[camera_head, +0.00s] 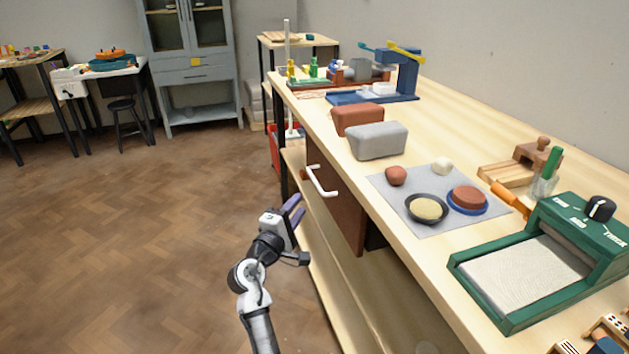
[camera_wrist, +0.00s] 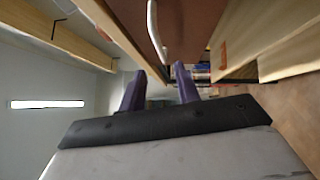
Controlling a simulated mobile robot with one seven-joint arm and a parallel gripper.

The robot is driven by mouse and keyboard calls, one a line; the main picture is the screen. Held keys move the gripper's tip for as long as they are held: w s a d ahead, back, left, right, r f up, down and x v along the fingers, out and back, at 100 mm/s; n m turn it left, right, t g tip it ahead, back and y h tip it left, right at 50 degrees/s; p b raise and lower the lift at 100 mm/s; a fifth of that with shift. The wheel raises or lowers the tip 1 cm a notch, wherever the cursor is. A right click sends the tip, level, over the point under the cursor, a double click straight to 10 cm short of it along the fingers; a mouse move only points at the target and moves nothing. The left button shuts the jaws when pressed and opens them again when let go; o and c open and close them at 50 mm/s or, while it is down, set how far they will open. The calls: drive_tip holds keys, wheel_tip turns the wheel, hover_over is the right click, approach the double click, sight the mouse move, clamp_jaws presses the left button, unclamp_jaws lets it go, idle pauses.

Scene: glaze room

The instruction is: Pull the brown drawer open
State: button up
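The brown drawer (camera_head: 345,212) sits under the top of the long wooden bench, with a white bar handle (camera_head: 318,182) on its front. A dark area shows beside the right edge of its front; I cannot tell how far the drawer stands out. My gripper (camera_head: 297,209) is in front of the drawer, below and left of the handle, with its purple fingers apart and empty. In the wrist view the fingers (camera_wrist: 158,78) are spread, and the white handle (camera_wrist: 154,28) lies beyond their tips, not between them. The brown drawer front (camera_wrist: 195,25) shows behind it.
The bench top (camera_head: 420,150) holds a grey block (camera_head: 376,140), a red-brown block (camera_head: 358,118), a grey mat with dishes (camera_head: 408,208) and a green slab roller (camera_head: 540,265). A lower shelf (camera_head: 335,285) runs beneath. The floor to the left is clear.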

sight(315, 180)
drive_tip(key=x, duration=1.1)
drive_tip(key=shift+w, duration=0.1)
clamp_jaws()
